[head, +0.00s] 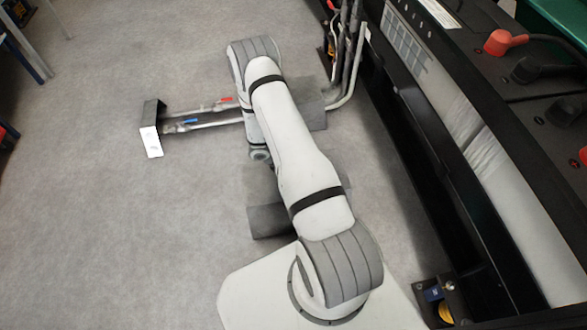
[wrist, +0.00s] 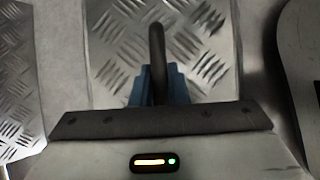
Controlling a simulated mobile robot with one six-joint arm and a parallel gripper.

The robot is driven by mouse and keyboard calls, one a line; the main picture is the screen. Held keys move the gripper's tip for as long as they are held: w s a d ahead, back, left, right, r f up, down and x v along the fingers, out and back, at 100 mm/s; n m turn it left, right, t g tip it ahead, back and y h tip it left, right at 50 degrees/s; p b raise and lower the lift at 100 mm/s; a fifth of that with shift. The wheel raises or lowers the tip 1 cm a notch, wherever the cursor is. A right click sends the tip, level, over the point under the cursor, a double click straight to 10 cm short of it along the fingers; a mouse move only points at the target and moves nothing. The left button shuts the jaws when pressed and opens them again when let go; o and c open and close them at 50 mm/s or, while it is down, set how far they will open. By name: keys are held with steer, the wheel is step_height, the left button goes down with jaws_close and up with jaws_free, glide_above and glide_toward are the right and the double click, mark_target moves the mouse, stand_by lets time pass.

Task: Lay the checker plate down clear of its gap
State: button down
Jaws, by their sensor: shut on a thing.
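The checker plate (wrist: 115,42), silver with a raised tread pattern, fills the middle of the wrist view. A black bar handle (wrist: 157,45) stands on it. My gripper (wrist: 160,85) has its blue fingers shut on this handle, one on each side. The lower part of the plate is hidden behind my gripper. A second tread-patterned plate (wrist: 15,75) shows at the left edge of the wrist view, apart from the held one. In the head view my arm covers the gripper, and I cannot make out the held plate there. The gap cannot be told for certain.
In the head view, pipes with red and blue valve handles (head: 200,123) run left to a bracket (head: 152,141). Upright grey pipes (head: 345,45) stand by the black genset frame (head: 410,120) on the right. Grey floor (head: 110,240) is open at the left.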

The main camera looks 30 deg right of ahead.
steer(key=shift+f+b, duration=0.5)
steer(key=shift+f, duration=1.1)
steer(key=c, duration=1.4)
jaws_free()
